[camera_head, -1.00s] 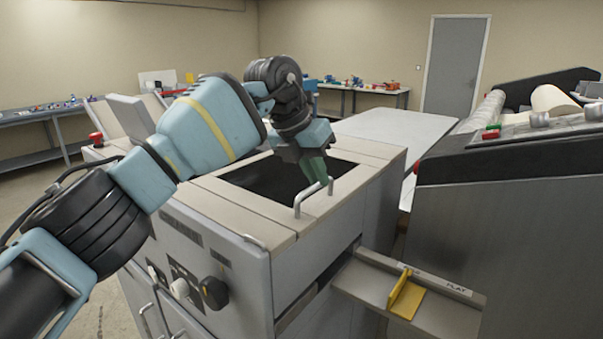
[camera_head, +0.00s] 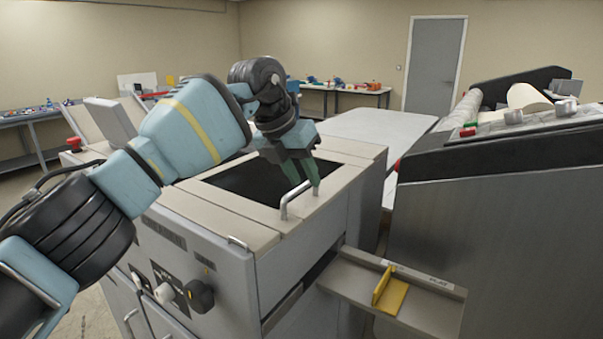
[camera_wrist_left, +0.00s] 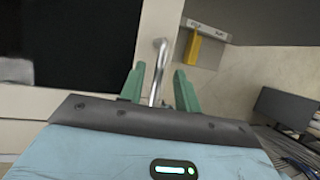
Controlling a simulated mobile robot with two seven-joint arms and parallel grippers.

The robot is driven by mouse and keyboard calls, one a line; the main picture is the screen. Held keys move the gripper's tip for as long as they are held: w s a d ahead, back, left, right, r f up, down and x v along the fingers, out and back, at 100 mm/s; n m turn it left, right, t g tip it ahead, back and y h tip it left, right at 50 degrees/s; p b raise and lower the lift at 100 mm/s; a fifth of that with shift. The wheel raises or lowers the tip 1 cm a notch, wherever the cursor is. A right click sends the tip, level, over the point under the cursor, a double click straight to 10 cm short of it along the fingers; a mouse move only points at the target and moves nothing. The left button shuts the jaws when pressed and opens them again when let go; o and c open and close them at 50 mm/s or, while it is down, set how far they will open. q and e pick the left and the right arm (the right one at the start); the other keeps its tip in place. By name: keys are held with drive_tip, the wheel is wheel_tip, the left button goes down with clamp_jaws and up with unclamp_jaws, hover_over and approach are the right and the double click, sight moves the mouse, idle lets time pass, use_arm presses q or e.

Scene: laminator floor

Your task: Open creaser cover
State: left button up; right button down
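The creaser (camera_head: 222,275) is a light grey machine with a beige top and a dark window (camera_head: 262,183). A bent metal handle (camera_head: 284,204) stands on the top near the window's front right corner. My left gripper (camera_head: 303,182) points down at this handle with its green fingers spread. In the left wrist view, the handle (camera_wrist_left: 158,72) lies between the two fingers (camera_wrist_left: 160,85), with a gap visible on each side. The cover looks flat and shut. My left arm hides part of the creaser's rear left. My right gripper is not in view.
A side tray (camera_head: 432,305) with a yellow stop (camera_head: 389,290) juts out from the creaser's right side. A large grey machine with rollers (camera_head: 490,200) stands to the right. Black and white knobs (camera_head: 199,295) are on the front. A red button (camera_head: 74,143) is at the rear left.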

use_arm(q)
drive_tip(key=v, duration=0.7)
drive_tip(key=shift+r, duration=0.4)
drive_tip(key=shift+a, duration=0.1)
